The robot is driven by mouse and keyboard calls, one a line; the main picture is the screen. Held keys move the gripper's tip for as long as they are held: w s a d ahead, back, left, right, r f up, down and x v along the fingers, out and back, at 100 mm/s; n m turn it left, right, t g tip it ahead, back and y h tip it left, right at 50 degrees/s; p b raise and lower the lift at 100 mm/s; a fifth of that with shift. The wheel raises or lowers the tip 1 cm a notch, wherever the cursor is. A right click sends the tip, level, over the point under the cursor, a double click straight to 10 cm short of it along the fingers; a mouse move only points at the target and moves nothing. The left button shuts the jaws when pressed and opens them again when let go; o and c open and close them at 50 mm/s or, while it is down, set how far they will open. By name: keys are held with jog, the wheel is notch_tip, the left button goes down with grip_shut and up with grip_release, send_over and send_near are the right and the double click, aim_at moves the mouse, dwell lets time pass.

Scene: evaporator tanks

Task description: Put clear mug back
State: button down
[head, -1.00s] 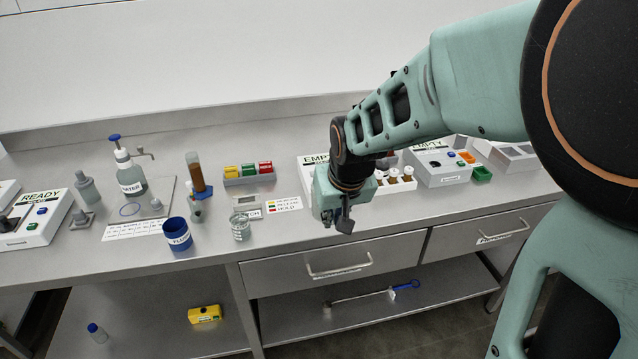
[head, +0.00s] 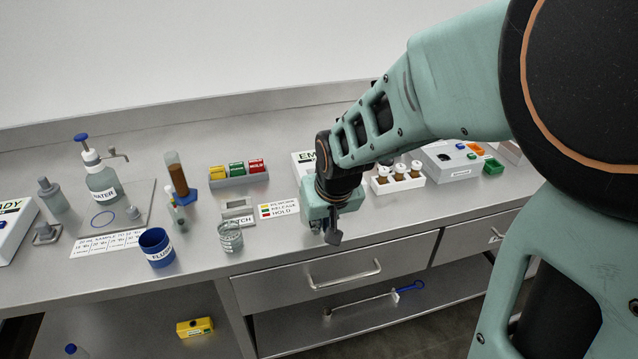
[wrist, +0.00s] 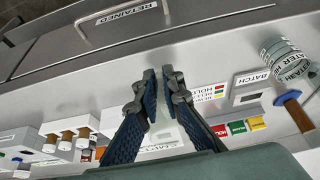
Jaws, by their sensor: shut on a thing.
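A clear mug (head: 231,237) with dark markings stands on the steel bench near its front edge, right of the blue cup. It also shows at the right side of the wrist view (wrist: 287,62), with printed lettering. My gripper (head: 334,232) is to the right of the mug, apart from it, over the front part of the bench. In the wrist view its two fingertips (wrist: 160,78) are close together. My gripper is shut, but I cannot make out what is between the fingers. The mug is outside the jaws.
A blue cup (head: 157,248) stands left of the mug. A batch display (head: 237,212), a label card (head: 279,209) and a tray of coloured blocks (head: 239,174) lie behind it. A brown tube (head: 177,175) and a water bottle (head: 101,180) stand further left. Capped vials (head: 399,178) stand to the right.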

jog(key=shift+w+f+b, duration=0.15)
jog(key=shift+f+b, duration=0.7)
jog(key=shift+f, duration=0.7)
jog(key=shift+f, duration=0.15)
jog(key=c, duration=2.1)
grip_release()
